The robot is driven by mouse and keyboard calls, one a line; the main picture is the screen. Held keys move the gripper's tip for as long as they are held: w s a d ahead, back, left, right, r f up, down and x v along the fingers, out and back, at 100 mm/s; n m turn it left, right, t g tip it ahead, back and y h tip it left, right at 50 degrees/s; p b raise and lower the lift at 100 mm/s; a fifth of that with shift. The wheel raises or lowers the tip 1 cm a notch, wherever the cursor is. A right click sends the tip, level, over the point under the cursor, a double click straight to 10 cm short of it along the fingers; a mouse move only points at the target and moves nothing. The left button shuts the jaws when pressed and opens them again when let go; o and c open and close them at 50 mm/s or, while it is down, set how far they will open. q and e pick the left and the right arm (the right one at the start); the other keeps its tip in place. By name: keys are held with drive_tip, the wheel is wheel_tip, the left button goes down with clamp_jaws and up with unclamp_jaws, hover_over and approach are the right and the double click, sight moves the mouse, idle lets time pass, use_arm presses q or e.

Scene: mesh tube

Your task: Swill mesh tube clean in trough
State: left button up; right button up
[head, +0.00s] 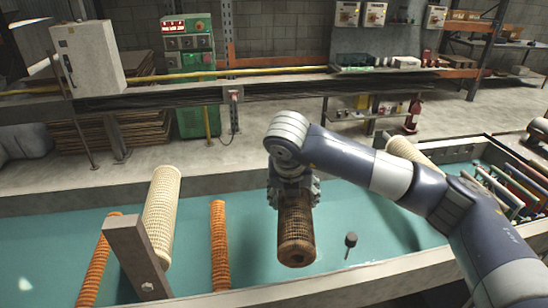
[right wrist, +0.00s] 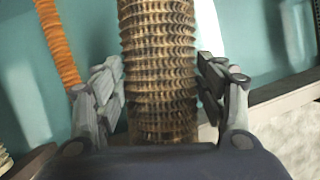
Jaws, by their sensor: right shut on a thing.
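A brown, ribbed mesh tube (head: 296,235) hangs roughly upright over the trough, its open lower end facing toward the head camera. My right gripper (head: 293,190) is shut on its upper part. In the right wrist view the mesh tube (right wrist: 158,70) stands between the two fingers, its rings stained dark and brown. The trough (head: 400,271) has a pale rim and teal water (head: 190,260) inside. I cannot tell whether the tube's lower end touches the water. My left gripper is not in view.
A small dark knob-ended thing (head: 350,240) is right of the held tube.

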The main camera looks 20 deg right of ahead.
drive_tip(key=w+r+p, duration=0.1)
drive_tip(key=p, duration=0.1)
drive_tip(key=w+r+n+y+p, duration=0.1)
drive_tip(key=w+p, duration=0.1)
drive_tip(key=w+n+y+p, duration=0.1)
drive_tip(key=p, duration=0.1)
drive_tip(key=shift+w+a+r+t, duration=0.2)
drive_tip(key=shift+w+r+t, duration=0.1)
drive_tip(key=shift+w+r, duration=0.1)
drive_tip(key=shift+w+p, duration=0.2)
drive_tip(key=shift+p, duration=0.15)
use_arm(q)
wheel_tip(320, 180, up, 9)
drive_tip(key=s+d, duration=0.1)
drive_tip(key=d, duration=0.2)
use_arm(e)
drive_tip(key=shift+w+f, duration=0.15)
drive_tip(key=shift+w, duration=0.05)
drive_tip(key=shift+w+a+f+n, duration=0.15)
drive_tip(key=shift+f+n, duration=0.15)
drive_tip(key=shift+f, duration=0.15)
use_arm(q)
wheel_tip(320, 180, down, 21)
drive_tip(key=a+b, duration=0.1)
drive_tip(key=b, duration=1.9)
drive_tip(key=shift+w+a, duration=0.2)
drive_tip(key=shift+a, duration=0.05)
use_arm(e)
wheel_tip(320, 180, down, 27)
drive_tip(key=shift+f, duration=0.15)
